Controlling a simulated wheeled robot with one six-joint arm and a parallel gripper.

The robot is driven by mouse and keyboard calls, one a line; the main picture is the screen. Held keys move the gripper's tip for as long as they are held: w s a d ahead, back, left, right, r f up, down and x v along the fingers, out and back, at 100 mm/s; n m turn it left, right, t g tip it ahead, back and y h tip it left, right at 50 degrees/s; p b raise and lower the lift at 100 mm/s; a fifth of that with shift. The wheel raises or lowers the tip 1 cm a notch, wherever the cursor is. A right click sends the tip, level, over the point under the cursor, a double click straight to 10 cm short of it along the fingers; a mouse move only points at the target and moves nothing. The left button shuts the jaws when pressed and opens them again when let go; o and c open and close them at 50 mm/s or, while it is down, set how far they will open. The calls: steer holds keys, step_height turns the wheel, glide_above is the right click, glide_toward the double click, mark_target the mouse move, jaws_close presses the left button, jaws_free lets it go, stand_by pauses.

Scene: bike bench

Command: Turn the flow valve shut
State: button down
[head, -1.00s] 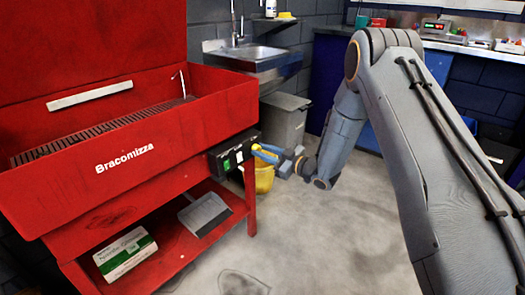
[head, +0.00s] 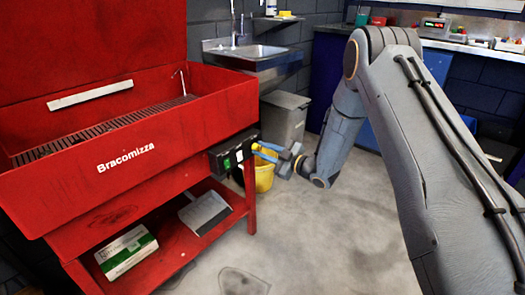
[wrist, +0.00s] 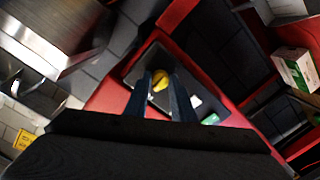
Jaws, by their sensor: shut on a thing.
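The flow valve is a small yellow handle on the black control box (head: 226,156), at the right end of the red parts washer. In the wrist view the yellow handle (wrist: 161,79) sits on the dark box face, between the tips of my two blue fingers. My gripper (head: 263,151) reaches the box from the right and is shut on the handle. It also fills the middle of the wrist view (wrist: 162,84). Most of the handle is hidden by the fingers in the head view, so its exact angle is hard to tell.
A yellow bucket (head: 264,178) and a grey bin (head: 285,117) stand behind my gripper. The floor in front is clear.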

steer(key=c, duration=1.5)
jaws_free()
steer(key=shift+d, duration=0.1)
steer(key=p+v, duration=0.1)
steer(key=v, duration=0.6)
steer(key=shift+s+d, duration=0.3)
